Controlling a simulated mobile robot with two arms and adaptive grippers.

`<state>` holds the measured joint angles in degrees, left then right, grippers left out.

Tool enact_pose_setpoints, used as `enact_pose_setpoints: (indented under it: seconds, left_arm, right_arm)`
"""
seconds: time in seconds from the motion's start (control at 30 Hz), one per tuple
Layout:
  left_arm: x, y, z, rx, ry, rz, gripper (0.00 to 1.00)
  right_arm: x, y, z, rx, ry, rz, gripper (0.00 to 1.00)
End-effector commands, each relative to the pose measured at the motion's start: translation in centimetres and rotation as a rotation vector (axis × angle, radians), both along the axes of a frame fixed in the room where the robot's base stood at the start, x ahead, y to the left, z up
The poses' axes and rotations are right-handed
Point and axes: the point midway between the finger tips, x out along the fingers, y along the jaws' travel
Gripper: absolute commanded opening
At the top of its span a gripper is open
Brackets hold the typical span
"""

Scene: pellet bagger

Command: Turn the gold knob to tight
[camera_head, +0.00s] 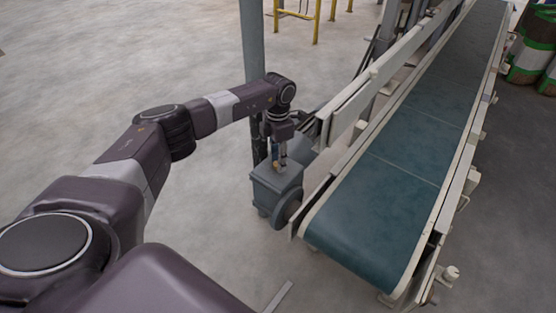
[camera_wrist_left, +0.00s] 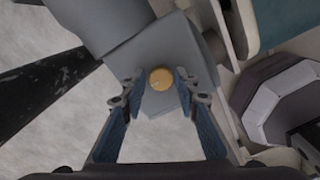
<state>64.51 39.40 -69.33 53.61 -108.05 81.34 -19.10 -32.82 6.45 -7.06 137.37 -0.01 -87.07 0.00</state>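The gold knob (camera_wrist_left: 161,79) is a small round disc on top of a grey box (camera_wrist_left: 153,52) in the left wrist view. In the head view the grey box (camera_head: 268,184) stands beside the near end of the conveyor. My left gripper (camera_head: 279,163) reaches down over this box, and the knob is hard to make out there. In the left wrist view the left gripper's fingertips (camera_wrist_left: 160,88) are spread on either side of the knob, with a gap on both sides. My right gripper is in neither view.
A conveyor with a green belt (camera_head: 385,200) and pale side rails runs away to the upper right. A grey post (camera_head: 252,45) stands behind the box. Green-and-white drums (camera_head: 530,55) stand at the far right. The floor on the left is clear.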

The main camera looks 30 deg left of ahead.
Motion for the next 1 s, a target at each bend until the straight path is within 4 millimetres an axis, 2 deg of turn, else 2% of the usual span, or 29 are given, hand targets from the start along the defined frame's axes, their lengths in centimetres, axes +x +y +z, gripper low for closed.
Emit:
enact_pose_setpoints:
  seconds: [0.07, 0.33, 0.47, 0.57, 0.8, 1.0]
  left_arm:
    - [0.0, 0.0, 0.0, 0.0, 0.001, 0.001, 0.4]
    - [-0.1, 0.0, -0.1, 0.0, 0.004, 0.001, 0.4]
    - [0.0, 0.0, 0.9, 0.0, 0.001, 0.001, 0.4]
    - [0.0, 0.0, 2.5, 0.0, 0.0, 0.0, 0.4]
    - [0.0, 0.0, 7.7, 0.0, -0.001, 0.0, 0.4]
    - [0.0, 0.0, 10.8, 0.0, 0.001, 0.002, 0.4]
  right_arm:
    - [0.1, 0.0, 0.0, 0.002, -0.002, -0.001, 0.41]
    - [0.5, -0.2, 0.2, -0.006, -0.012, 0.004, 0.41]
    - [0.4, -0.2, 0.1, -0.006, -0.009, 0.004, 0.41]
    - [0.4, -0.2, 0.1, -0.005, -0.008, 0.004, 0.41]
    - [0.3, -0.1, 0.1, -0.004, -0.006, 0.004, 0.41]
    - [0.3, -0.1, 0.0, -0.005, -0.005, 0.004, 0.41]
